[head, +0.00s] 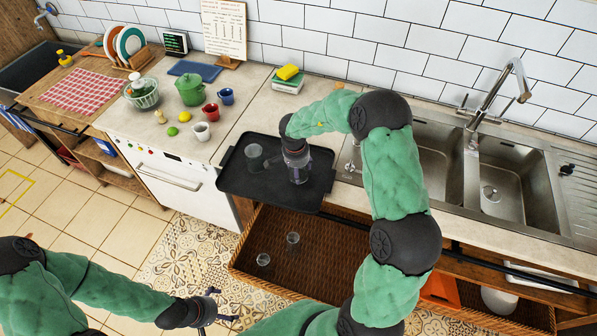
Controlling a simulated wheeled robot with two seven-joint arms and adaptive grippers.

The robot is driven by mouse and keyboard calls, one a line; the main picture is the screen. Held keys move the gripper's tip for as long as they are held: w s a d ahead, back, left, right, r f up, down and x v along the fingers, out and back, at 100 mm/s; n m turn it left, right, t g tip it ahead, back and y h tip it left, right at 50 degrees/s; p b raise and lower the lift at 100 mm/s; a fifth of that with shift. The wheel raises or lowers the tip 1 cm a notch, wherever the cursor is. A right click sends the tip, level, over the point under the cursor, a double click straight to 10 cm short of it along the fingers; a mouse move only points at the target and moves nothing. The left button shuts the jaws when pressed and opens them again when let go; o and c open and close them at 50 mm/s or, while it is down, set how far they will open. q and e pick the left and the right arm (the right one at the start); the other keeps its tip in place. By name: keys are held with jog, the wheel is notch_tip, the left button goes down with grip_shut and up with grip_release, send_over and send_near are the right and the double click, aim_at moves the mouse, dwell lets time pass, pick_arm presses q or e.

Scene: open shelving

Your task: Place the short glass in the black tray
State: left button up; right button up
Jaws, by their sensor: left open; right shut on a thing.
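The black tray (243,185) lies on the counter's front edge, partly jutting out over the wicker drawer. A clear glass (254,157) stands in its left part. My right gripper (297,160) points down over the tray's right part and is shut on a clear glass (299,177), partly hidden by the fingers. I cannot tell whether this glass touches the tray. Two more clear glasses, one at the back (292,240) and one nearer (263,260), are in the wicker drawer. My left gripper (224,305) is open and empty, low over the floor at the bottom.
A double sink (440,165) with a tap (500,95) lies right of the tray, partly behind my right arm. The open wicker drawer (330,250) sits below the tray.

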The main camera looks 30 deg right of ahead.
dwell(0.3)
jog(key=o, duration=1.3)
jog(key=shift+r, duration=0.2)
jog(key=r+p, duration=0.1)
jog(key=r, duration=0.3)
jog(key=a+r+p, duration=0.1)
jog(key=r, duration=0.2)
jog(key=r+p, duration=0.2)
jog(key=r, duration=0.2)
jog(key=shift+s+a+r, duration=0.2)
jog(key=shift+s+r, duration=0.1)
jog(key=shift+s, duration=0.1)
